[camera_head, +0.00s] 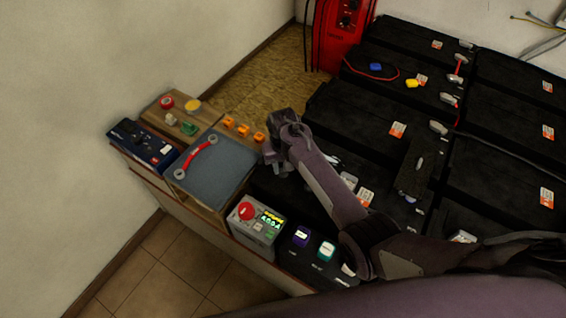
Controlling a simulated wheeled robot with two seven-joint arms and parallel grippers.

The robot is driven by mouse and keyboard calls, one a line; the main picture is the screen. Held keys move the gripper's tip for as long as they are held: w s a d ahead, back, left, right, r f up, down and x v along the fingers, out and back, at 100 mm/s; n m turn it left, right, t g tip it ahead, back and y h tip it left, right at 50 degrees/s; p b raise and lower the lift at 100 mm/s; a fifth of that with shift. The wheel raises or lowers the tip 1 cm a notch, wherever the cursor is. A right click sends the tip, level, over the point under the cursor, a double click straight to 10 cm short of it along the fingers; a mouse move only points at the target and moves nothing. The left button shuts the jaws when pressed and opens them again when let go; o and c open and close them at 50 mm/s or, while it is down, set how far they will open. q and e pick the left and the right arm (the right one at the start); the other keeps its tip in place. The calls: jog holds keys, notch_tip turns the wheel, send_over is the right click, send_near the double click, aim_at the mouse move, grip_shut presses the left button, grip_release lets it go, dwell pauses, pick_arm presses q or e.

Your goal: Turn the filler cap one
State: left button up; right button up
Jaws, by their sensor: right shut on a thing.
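Orange filler caps stand in a short row behind the blue-grey panel; I see one at the left (228,122), one in the middle (243,130) and one at the right (259,137). I cannot read which is number one. My right gripper (272,160) is at the right end of this row, beside the rightmost visible cap. It points down and is shut on a cap that its own fingers and wrist hide. My left gripper is not in view.
A blue-grey panel with a red handle (199,157) lies left of the gripper. A grey box with a red button and lit display (257,220) stands in front. Black batteries (360,107) fill the right. A red charger (338,38) stands behind.

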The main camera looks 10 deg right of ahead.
jog(key=shift+r+m+p, duration=0.2)
jog(key=shift+m+p, duration=0.35)
jog(key=shift+m, duration=0.35)
jog(key=m+p, duration=0.1)
jog(key=m, duration=0.1)
jog(key=shift+m, duration=0.3)
jog(key=m+p, duration=0.1)
jog(key=m, duration=0.3)
jog(key=shift+f+m, duration=0.15)
jog(key=shift+m, duration=0.25)
jog(key=o, duration=1)
jog(key=shift+w, duration=0.1)
notch_tip(320, 180, up, 8)
jog(key=shift+f+p, duration=0.15)
jog(key=shift+p, duration=0.55)
